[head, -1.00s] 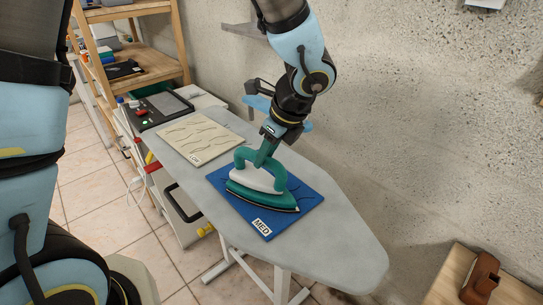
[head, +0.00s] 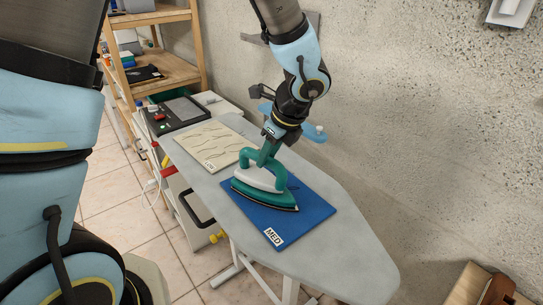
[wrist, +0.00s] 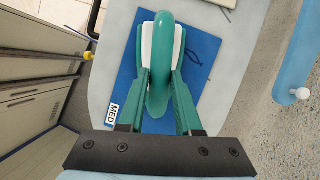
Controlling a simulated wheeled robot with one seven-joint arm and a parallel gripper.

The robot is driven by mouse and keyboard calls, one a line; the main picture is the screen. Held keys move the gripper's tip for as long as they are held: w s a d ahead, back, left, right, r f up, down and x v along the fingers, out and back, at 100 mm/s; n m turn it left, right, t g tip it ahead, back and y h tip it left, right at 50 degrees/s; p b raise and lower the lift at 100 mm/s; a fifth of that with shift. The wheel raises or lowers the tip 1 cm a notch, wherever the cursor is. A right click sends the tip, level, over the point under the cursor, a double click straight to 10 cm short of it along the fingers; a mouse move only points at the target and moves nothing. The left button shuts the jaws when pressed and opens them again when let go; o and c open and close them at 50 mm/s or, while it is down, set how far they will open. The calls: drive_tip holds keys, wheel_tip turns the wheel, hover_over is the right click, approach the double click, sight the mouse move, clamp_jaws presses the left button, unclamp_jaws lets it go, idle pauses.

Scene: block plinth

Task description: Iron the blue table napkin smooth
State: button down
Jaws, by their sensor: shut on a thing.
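The blue napkin (head: 306,206) lies flat on the grey ironing board (head: 341,253), with a white MED label (head: 274,237) at its near corner. Some dark crease lines show on it in the wrist view (wrist: 207,50), right of the iron. The green and white iron (head: 262,190) is on the napkin, toward its left part, with its tip to the right. My gripper (head: 265,153) is shut on the iron's green handle; the handle also shows between the fingers in the wrist view (wrist: 160,65). The iron hides part of the napkin, and I cannot tell whether creases lie under it.
A cream cloth (head: 213,147) with wavy creases and a label lies behind the napkin on the board. A dark station with buttons (head: 174,115) stands at the board's far end. The wall runs along the right; the board's near end is bare.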

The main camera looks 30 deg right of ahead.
drive_tip(key=shift+w+a+p, duration=0.25)
drive_tip(key=shift+w+p, duration=0.15)
drive_tip(key=shift+w, duration=1.05)
drive_tip(key=shift+w+a+p, duration=0.2)
drive_tip(key=shift+w+p, duration=0.25)
drive_tip(key=shift+w, duration=1)
drive_tip(key=shift+w+a+p, duration=0.25)
drive_tip(key=shift+w+p, duration=0.15)
drive_tip(key=shift+w, duration=1.05)
drive_tip(key=shift+s+d+r, duration=0.1)
drive_tip(key=shift+s+d, duration=0.45)
drive_tip(key=shift+s, duration=0.5)
drive_tip(key=shift+s+d+f, duration=0.1)
drive_tip(key=shift+s+d, duration=0.45)
drive_tip(key=shift+s, duration=0.5)
drive_tip(key=shift+s+d+r, duration=0.1)
drive_tip(key=shift+s+d, duration=0.45)
drive_tip(key=shift+s, duration=0.5)
drive_tip(key=s+d+b, duration=0.1)
drive_tip(key=s+d, duration=0.1)
drive_tip(key=s, duration=1.1)
drive_tip(key=shift+w, duration=0.1)
